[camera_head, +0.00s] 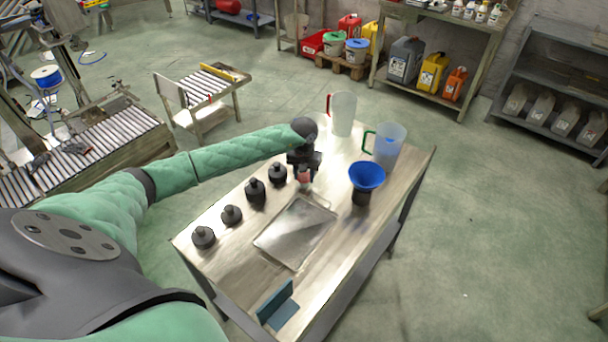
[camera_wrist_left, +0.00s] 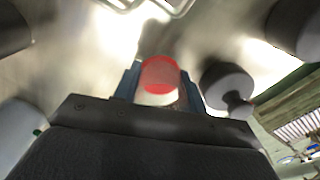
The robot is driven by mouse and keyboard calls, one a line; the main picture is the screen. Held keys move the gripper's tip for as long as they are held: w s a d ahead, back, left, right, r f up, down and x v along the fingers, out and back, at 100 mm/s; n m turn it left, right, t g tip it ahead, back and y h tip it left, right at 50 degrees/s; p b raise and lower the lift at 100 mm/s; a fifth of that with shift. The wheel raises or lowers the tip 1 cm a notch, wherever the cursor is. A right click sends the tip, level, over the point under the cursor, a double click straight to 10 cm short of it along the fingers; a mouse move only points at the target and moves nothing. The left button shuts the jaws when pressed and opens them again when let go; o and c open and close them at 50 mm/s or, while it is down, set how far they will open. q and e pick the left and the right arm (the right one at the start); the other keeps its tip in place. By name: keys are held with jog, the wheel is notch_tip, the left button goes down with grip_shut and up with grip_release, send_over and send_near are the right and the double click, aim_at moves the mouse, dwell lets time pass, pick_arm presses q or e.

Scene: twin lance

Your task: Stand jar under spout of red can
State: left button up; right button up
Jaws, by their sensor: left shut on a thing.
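My left gripper (camera_head: 304,168) points down over the far-left part of the steel table and is shut on a small jar (camera_head: 304,178) that looks red. In the left wrist view, the jar (camera_wrist_left: 160,82) sits between the two blue-grey fingers (camera_wrist_left: 160,88), with a red round face and a pale side below it. I cannot tell whether its base touches the table. I cannot make out a red can with a spout on the table; a red canister (camera_head: 349,26) stands far behind. My right gripper is not in view.
Several dark knobbed containers (camera_head: 231,215) line the table's left side. A shallow metal tray (camera_head: 296,232) lies mid-table. A blue funnel (camera_head: 367,175) sits on a dark holder, near a green-handled jug (camera_head: 388,148) and a red-handled jug (camera_head: 343,112). A blue bracket (camera_head: 279,304) stands at the near end.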

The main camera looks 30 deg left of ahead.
pick_arm(q)
jog(key=o, duration=0.9)
jog(key=shift+o, duration=0.2)
jog(key=shift+r, duration=0.1)
